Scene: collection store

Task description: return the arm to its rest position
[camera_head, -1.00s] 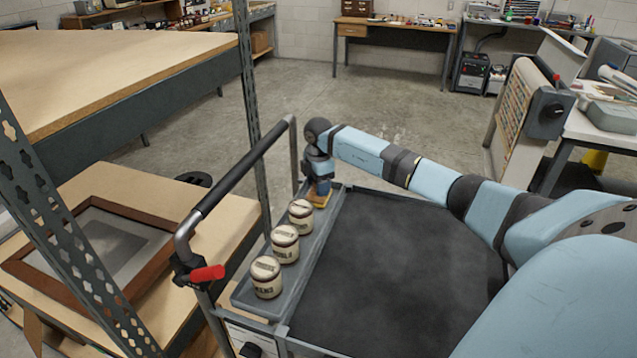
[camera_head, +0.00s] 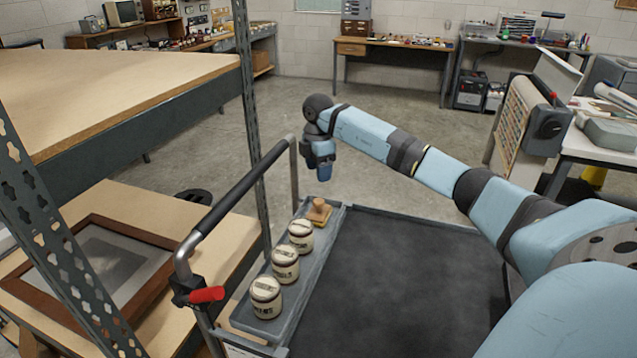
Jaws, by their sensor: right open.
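My right arm (camera_head: 365,132) comes in from the right and reaches over the cart. My right gripper (camera_head: 324,175) hangs pointing down above the far end of the cart's side tray, open and empty. A wooden stamp-like object (camera_head: 319,211) stands in the tray just below the gripper, apart from it. The gap between the fingertips is too small to make out. My left gripper is not in view.
Three labelled jars (camera_head: 284,264) stand in a row in the grey side tray (camera_head: 318,262). The cart's dark top (camera_head: 410,275) is bare. The cart's handle (camera_head: 240,190) and a perforated metal post (camera_head: 248,110) rise left of the arm. A framed picture (camera_head: 150,262) lies on the lower shelf.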

